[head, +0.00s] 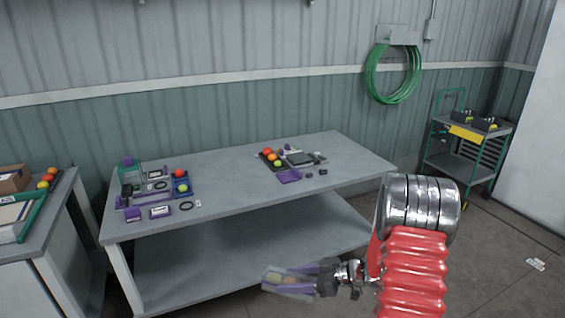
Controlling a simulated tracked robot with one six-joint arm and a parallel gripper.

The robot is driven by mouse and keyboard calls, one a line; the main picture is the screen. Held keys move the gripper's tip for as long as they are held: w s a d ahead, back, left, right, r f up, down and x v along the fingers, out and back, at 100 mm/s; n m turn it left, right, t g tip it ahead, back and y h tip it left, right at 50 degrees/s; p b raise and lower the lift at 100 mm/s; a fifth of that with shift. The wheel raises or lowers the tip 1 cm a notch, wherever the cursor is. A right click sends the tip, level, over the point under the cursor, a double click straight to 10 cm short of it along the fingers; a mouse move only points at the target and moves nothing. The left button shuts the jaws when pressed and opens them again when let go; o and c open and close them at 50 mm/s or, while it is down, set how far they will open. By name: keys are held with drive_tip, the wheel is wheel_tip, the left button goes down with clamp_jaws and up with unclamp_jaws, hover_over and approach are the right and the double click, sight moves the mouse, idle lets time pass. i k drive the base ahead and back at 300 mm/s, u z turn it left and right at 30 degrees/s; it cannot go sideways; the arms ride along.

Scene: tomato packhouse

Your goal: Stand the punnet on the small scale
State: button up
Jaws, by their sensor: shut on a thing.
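My gripper (276,283) is low in front of the table, below the level of its top. The small scale (301,159) looks like the flat grey square near the back right of the table. Its plate looks bare. My gripper and the punnet are well apart from it, nearer to me.
The grey table (235,182) has a lower shelf (240,250). A dark tray of tomatoes (271,159) is left of the scale, a purple tray (289,176) in front. Several items crowd the table's left end; its middle is clear. A green trolley (460,168) stands right.

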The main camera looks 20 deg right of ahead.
sight(298, 157)
drive_tip(key=u, duration=0.05)
drive_tip(key=k, duration=0.65)
drive_tip(key=z, duration=0.3)
drive_tip(key=i, duration=0.7)
drive_tip(key=z, duration=0.45)
drive_tip(key=i, duration=1)
drive_tip(key=u, duration=0.7)
